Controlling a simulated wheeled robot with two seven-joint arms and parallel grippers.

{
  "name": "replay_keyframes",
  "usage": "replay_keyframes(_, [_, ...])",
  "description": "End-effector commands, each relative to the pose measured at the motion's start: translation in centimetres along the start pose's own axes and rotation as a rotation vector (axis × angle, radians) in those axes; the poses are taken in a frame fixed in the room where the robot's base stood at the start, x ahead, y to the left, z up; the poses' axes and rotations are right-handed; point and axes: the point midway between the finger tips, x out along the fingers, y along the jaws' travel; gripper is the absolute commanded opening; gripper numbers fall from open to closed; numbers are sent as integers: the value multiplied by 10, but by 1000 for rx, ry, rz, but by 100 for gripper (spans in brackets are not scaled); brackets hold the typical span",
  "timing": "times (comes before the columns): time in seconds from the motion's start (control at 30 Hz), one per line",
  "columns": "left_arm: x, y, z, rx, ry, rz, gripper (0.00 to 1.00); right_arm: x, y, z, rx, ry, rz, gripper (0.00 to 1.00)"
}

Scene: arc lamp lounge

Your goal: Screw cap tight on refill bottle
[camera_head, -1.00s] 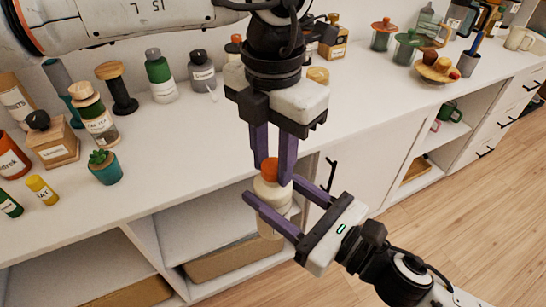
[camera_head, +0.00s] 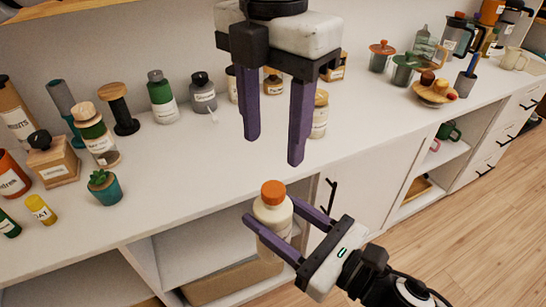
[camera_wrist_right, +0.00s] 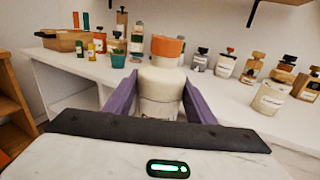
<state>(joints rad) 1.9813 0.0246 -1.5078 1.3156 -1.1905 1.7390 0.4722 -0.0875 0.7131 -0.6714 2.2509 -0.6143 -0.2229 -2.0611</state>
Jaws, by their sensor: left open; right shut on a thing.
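The refill bottle (camera_head: 272,222) is cream-coloured and upright, held in front of the counter's edge. An orange cap (camera_head: 273,192) sits on its neck; I cannot tell how tight it is. My right gripper (camera_head: 272,217) is shut on the bottle's body from the lower right. In the right wrist view the bottle (camera_wrist_right: 160,88) stands between the purple fingers, with the orange cap (camera_wrist_right: 166,46) on top. My left gripper (camera_head: 272,150) is open and empty, pointing down above the cap and clear of it.
The white counter (camera_head: 190,170) carries several bottles and jars along its back. A small teal potted plant (camera_head: 104,187) and a yellow bottle (camera_head: 40,210) stand near its front left. Open shelves (camera_head: 190,245) lie below. The counter's middle front is clear.

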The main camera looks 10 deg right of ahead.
Motion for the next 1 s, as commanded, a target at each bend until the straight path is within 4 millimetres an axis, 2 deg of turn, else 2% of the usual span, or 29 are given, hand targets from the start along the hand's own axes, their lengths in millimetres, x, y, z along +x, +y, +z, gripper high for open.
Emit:
replay_keyframes(0.1, [-14, 0, 0, 1, 0, 0, 50, 0, 0, 1, -1, -3, 1, 0])
replay_keyframes(0.3, [-21, 0, 0, 1, 1, -1, 50, 0, 0, 1, -1, -3, 1, 0])
replay_keyframes(0.83, [-20, -1, 0, 2, 2, -6, 50, 0, 0, 1, -1, -3, 1, 0])
replay_keyframes(1.0, [-6, -18, -1, 16, 10, -131, 50, 0, 0, 1, -1, -3, 1, 0])
